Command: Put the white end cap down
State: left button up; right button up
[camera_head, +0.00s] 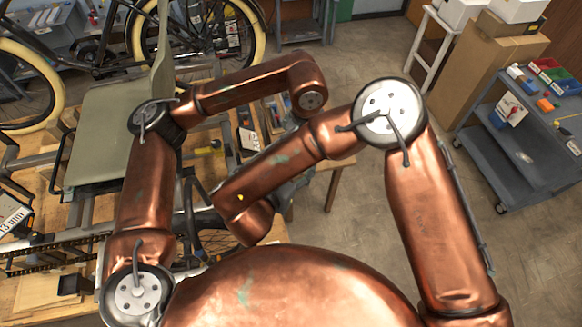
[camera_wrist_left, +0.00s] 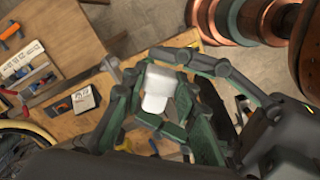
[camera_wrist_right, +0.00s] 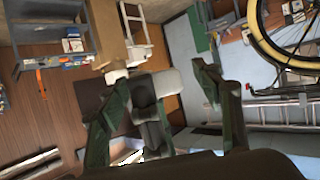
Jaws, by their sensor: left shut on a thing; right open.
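In the left wrist view, the white end cap (camera_wrist_left: 157,90) sits between the green-padded fingers of my left gripper (camera_wrist_left: 160,85), which are closed around it. Wooden surfaces lie behind and below it in that view. In the right wrist view my right gripper (camera_wrist_right: 162,85) has its fingers spread wide. A pale grey rounded thing (camera_wrist_right: 168,83) shows between them, and I cannot tell what it is or whether it touches them. In the head view my copper arms cover much of the bench, and neither gripper's fingertips show clearly.
The wooden workbench (camera_head: 30,298) carries the trike frame with its green-grey seat (camera_head: 97,130) and chain. A bicycle (camera_head: 200,40) stands behind. A blue-grey cart (camera_head: 520,150) with coloured bins and cardboard boxes (camera_head: 480,75) stand at right. Floor between bench and cart is clear.

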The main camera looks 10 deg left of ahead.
jog(key=shift+w+f, duration=0.1)
jog(key=shift+w, duration=0.05)
jog(key=c, duration=1.1)
pick_arm(q)
jog(key=o, duration=1.1)
jog(key=shift+d, duration=0.15)
pick_arm(e)
jog(key=shift+a, duration=0.1)
jog(key=shift+c, duration=0.5)
pick_arm(q)
jog(key=shift+o, duration=0.4)
jog(key=shift+r, duration=0.15)
